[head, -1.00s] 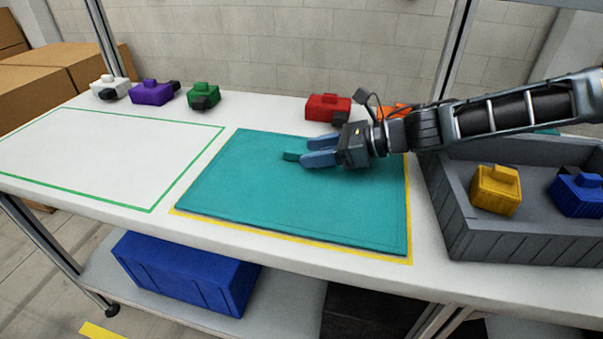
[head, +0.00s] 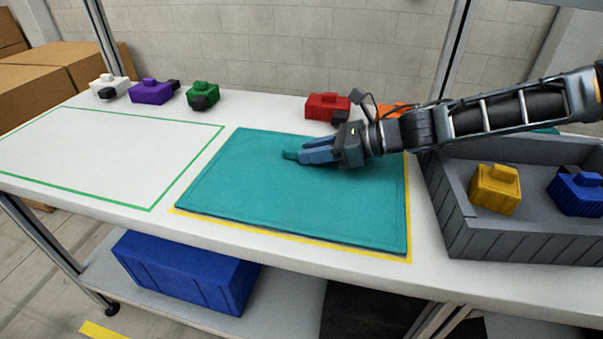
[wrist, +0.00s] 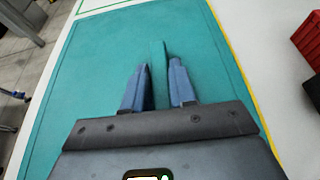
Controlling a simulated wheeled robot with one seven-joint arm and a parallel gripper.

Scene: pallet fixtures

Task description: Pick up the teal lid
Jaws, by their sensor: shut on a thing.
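The teal lid (head: 290,210) is a wide flat panel lying on the white table inside a yellow outline. A raised teal handle (head: 290,155) stands near its middle. My gripper (head: 304,155) reaches in from the right, low over the lid, with its blue fingers closed on the handle. In the wrist view the handle (wrist: 158,60) runs between the two fingers of my gripper (wrist: 159,75), and the lid (wrist: 90,70) spreads out around them. The handle's rear part is hidden by the fingers in the head view.
A grey crate (head: 465,240) with yellow (head: 495,190) and blue (head: 578,193) blocks stands right of the lid. Red (head: 327,106), green (head: 202,95), purple (head: 150,92) and white (head: 108,87) blocks line the back. The green-outlined area (head: 100,155) at left is empty.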

